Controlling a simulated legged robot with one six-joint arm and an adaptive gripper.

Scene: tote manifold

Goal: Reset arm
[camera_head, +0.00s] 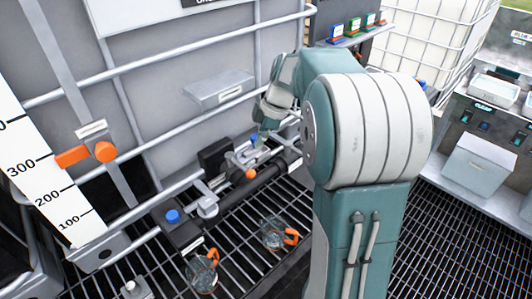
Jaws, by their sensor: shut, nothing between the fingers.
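My arm rises in front of the tote on the right of the picture and bends over to the left. My gripper (260,138) is at its end, pointing down, small in the picture and partly blended with the fittings behind it. It is shut with nothing held.
Two clear jugs with orange handles stand on the floor grating, one at the lower left (201,274) and one nearer the middle (272,234). A blue-capped valve block (177,220) and tote cage bars (200,60) are close by. A grey bin (478,165) is at right.

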